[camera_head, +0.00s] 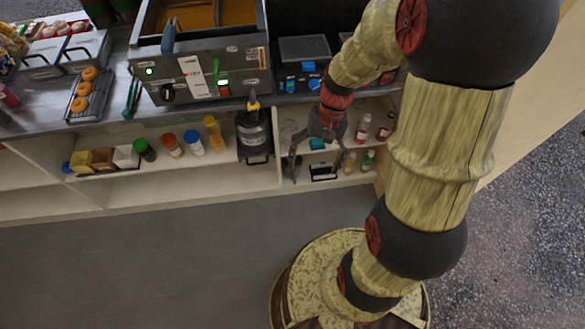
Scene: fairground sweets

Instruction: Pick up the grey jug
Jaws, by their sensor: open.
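My gripper (313,168) hangs at the front of the shelf compartment under the counter. It is open, with its fingers spread and no object visibly held between them. A teal-topped item (317,143) and a small black-framed item (323,172) show between or behind the fingers.
Left of the divider stand a dark canister (254,133) and several capped bottles (193,142). Small bottles (363,128) stand right of the gripper. The fryer (200,60) and counter edge lie above. The grey floor (130,270) in front is clear.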

